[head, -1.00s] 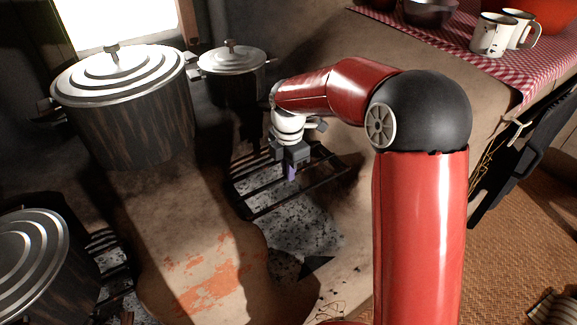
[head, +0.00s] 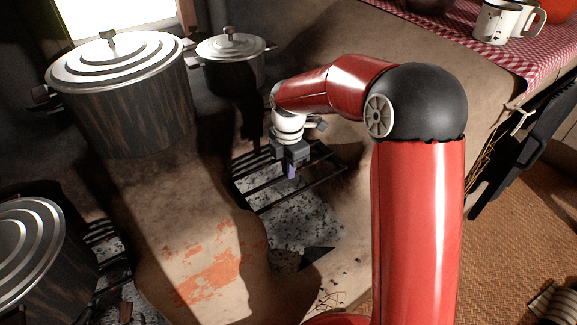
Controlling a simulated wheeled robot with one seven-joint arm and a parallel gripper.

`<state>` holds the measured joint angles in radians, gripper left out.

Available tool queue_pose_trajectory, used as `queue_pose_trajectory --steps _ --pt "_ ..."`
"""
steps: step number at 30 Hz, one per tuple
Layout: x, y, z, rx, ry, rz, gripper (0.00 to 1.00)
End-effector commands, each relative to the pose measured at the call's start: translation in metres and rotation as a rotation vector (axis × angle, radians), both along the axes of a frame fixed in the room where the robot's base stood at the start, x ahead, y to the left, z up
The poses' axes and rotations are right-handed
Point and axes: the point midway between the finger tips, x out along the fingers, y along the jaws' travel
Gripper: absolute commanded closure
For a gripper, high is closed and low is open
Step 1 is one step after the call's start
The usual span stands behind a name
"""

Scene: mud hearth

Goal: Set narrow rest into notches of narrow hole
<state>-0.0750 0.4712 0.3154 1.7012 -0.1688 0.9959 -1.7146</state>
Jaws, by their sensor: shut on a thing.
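The narrow rest (head: 308,187) is a dark grate of thin bars at the middle of the head view. My gripper (head: 291,171) points down and is shut on it near its middle. A small purple part shows between the jaws. The narrow hole (head: 300,215) is an opening in the mud hearth with grey, speckled ash in it. The rest lies across the far part of this hole, roughly level. I cannot tell whether its bar ends sit in the notches, as the notches are dark or hidden.
A large lidded pot (head: 120,95) and a smaller lidded pot (head: 232,65) stand behind and left. Another lidded pot (head: 28,245) is at lower left beside a second grate. A table with a checked cloth (head: 440,22) and enamel mugs (head: 495,22) is at right.

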Motion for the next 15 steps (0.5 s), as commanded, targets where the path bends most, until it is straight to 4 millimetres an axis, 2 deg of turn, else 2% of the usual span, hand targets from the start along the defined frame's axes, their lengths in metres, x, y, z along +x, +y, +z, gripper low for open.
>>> queue_pose_trajectory --steps 3,4,9,15 --pt "0.0006 0.0003 0.0017 0.001 -0.003 0.0 1.0" --pt "0.0006 0.0003 0.0017 0.001 -0.003 0.0 0.9" --pt "0.0003 0.0002 0.0012 0.0 -0.002 0.0 0.68" --pt "0.0002 0.0001 0.0006 0.001 -0.001 0.0 0.66"
